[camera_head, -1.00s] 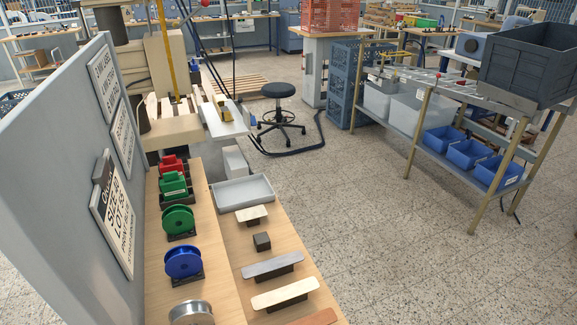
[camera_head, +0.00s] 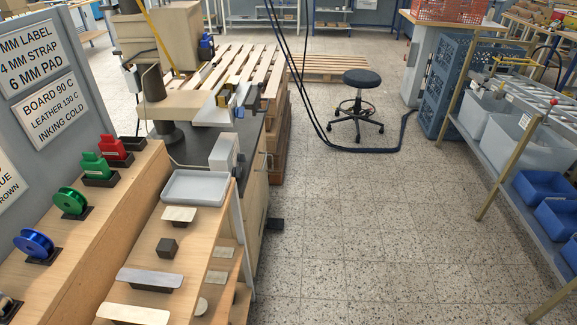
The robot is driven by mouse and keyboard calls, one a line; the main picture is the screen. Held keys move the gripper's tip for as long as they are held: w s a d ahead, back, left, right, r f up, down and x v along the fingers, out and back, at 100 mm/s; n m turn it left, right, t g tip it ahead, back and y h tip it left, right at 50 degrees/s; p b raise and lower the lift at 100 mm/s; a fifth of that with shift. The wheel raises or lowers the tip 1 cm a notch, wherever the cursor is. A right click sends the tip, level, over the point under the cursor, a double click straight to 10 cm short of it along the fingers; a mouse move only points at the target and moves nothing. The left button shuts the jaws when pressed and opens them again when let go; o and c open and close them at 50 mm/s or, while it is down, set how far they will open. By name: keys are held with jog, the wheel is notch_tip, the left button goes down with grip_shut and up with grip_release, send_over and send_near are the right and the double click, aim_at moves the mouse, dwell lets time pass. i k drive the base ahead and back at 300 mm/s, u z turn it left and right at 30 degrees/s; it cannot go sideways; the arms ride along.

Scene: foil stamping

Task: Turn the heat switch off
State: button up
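The beige stamping press (camera_head: 182,38) stands on a dark-topped bench at the upper left, with a flat bed (camera_head: 188,104) and a light metal plate in front of its column. A small white box (camera_head: 223,152) stands on the dark bench top below the plate. I cannot make out the heat switch on the press or on the box. A small blue part (camera_head: 206,44) shows at the right of the press column. My gripper is not in view.
A wooden bench in front of the press holds a grey tray (camera_head: 195,187), stamp pieces and foil spools, including a blue spool (camera_head: 36,243). A stool (camera_head: 361,88) stands beyond. A shelf with blue bins (camera_head: 543,186) is at the right. The tiled floor (camera_head: 360,230) between is clear.

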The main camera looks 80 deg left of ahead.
aim_at(236, 172)
jog(key=i, duration=0.65)
jog(key=u, duration=3.05)
jog(key=i, duration=0.5)
jog(key=z, duration=1.15)
jog(key=i, duration=0.75)
jog(key=u, duration=1.6)
